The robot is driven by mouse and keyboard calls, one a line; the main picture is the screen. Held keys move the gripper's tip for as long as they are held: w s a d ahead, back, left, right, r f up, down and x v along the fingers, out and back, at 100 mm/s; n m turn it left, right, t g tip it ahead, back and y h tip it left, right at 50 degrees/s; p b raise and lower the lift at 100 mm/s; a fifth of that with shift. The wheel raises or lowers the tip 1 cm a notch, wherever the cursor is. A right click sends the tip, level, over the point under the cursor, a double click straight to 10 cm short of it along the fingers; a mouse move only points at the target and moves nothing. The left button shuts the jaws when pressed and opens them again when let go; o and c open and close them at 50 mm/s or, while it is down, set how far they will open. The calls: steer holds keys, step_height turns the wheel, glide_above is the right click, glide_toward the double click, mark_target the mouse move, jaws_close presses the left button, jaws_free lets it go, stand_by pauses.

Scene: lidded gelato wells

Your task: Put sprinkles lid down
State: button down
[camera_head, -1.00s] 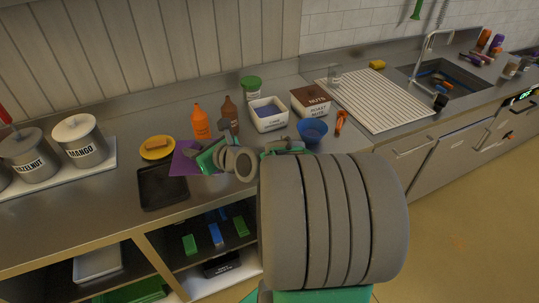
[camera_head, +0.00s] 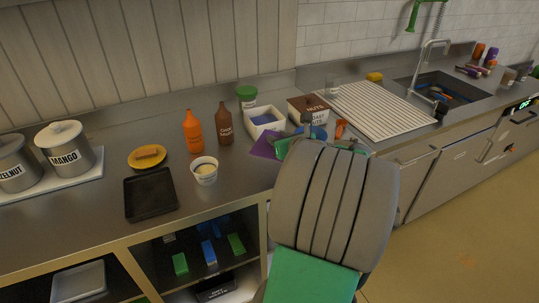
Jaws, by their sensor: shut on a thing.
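The purple flat square lid (camera_head: 264,147) is at my gripper (camera_head: 304,137), in front of the white tub. My gripper is shut on it, though the fingers and the lid's right part are mostly hidden by my wrist. I cannot tell whether the lid touches the counter. An open white square tub (camera_head: 264,131) with blue contents stands just behind the lid; its label is too small to read. A box with a brown lid marked NUTS (camera_head: 311,107) stands right of the tub.
A blue bowl (camera_head: 318,131) is partly hidden behind my gripper. A white cup (camera_head: 204,173), orange bottle (camera_head: 193,134), brown bottle (camera_head: 225,126) and black tray (camera_head: 150,194) stand to the left. A ribbed drainboard (camera_head: 375,108) lies right.

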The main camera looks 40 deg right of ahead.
steer(key=w+f, duration=0.4)
steer(key=f, duration=0.1)
steer(key=shift+w+d+f, duration=0.15)
steer(key=shift+d+f, duration=0.1)
steer(key=shift+d, duration=0.05)
steer(key=f, duration=0.3)
steer(key=shift+w, duration=0.2)
steer(key=shift+f, duration=0.2)
steer(key=shift+f, duration=0.1)
steer(key=c, duration=1.1)
jaws_free()
